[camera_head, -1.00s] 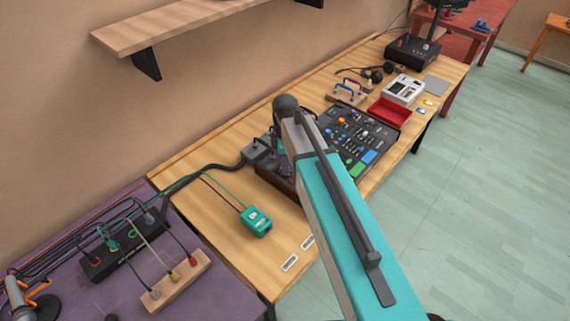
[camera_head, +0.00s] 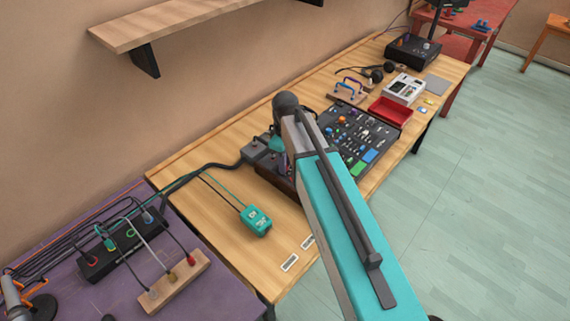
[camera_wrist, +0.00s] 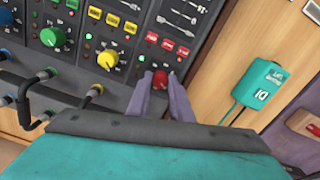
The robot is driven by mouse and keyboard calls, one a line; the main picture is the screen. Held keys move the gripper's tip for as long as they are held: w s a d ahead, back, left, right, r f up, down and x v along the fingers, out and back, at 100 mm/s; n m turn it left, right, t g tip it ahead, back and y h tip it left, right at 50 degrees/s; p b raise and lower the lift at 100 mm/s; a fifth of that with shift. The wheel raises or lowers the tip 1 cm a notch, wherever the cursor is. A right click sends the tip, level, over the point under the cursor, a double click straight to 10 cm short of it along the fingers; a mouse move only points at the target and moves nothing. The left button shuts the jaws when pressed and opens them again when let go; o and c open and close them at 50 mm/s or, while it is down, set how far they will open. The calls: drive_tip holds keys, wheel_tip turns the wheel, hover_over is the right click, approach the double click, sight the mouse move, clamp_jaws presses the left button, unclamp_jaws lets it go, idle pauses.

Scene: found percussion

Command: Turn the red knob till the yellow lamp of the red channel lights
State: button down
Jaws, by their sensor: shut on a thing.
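The red knob (camera_wrist: 160,78) sits near the edge of the dark control panel (camera_wrist: 85,78) in the wrist view. My gripper (camera_wrist: 161,82) is over the panel with one finger on each side of the red knob, shut on it. Red labelled tags (camera_wrist: 167,44) sit above the knob. Small lamps and switches lie between the tags and the knob; they are too small to tell whether a yellow lamp is lit. In the head view my arm hides the knob and most of my gripper.
A large yellow knob (camera_wrist: 108,60) and a green knob (camera_wrist: 52,37) stand on the panel left of the red one. Black handles (camera_wrist: 37,98) rise at lower left. A teal box (camera_head: 256,221) lies on the wooden table (camera_head: 215,235), which has bare room around it.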

drive_tip(key=m, duration=0.5)
drive_tip(key=shift+m+b, duration=0.3)
drive_tip(key=shift+b, duration=0.05)
idle(0.3)
drive_tip(key=c, duration=1.6)
unclamp_jaws()
drive_tip(key=shift+r, duration=0.1)
drive_tip(key=shift+r+b, duration=1.65)
drive_tip(key=shift+r, duration=5.2)
